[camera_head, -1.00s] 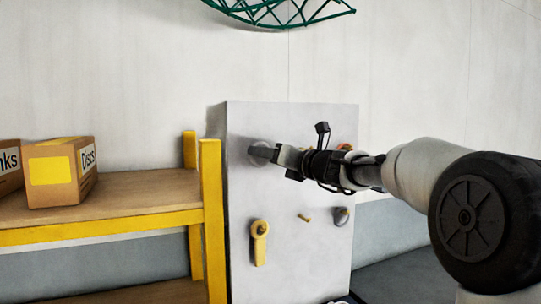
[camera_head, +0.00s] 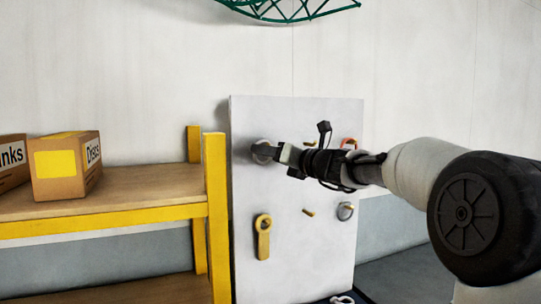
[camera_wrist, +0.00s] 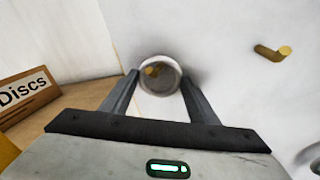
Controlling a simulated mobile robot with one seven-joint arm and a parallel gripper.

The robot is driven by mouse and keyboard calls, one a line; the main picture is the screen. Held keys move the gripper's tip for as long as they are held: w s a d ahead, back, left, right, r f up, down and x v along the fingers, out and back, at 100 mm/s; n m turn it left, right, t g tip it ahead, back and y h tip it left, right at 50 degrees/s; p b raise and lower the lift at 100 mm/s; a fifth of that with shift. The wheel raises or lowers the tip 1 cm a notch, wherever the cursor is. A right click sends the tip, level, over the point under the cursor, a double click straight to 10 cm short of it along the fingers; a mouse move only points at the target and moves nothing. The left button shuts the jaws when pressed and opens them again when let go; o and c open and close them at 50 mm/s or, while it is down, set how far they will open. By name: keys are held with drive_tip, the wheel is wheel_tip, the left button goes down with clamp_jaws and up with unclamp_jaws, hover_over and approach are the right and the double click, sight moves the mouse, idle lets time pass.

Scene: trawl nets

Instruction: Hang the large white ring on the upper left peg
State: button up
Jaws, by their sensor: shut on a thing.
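The large white ring (camera_wrist: 146,64) is between my fingertips in the wrist view, with its opening facing the camera. In the head view the ring (camera_head: 258,153) shows pale at the board's upper left. The upper left peg (camera_wrist: 153,70), yellow, shows through the ring's opening; I cannot tell whether the ring is around it or just in front of it. My gripper (camera_wrist: 160,82) is shut on the ring, close to the white board (camera_head: 290,255). In the head view my gripper (camera_head: 270,152) partly hides the ring and hides that peg.
A bare yellow peg (camera_wrist: 272,53) is to the right. The board also carries a yellow hanging piece (camera_head: 262,240), a grey ring (camera_head: 345,211) and a red ring (camera_head: 349,142). A yellow-framed shelf (camera_head: 215,210) with boxes (camera_head: 66,168) stands at the left.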

drive_tip(key=o, duration=1.2)
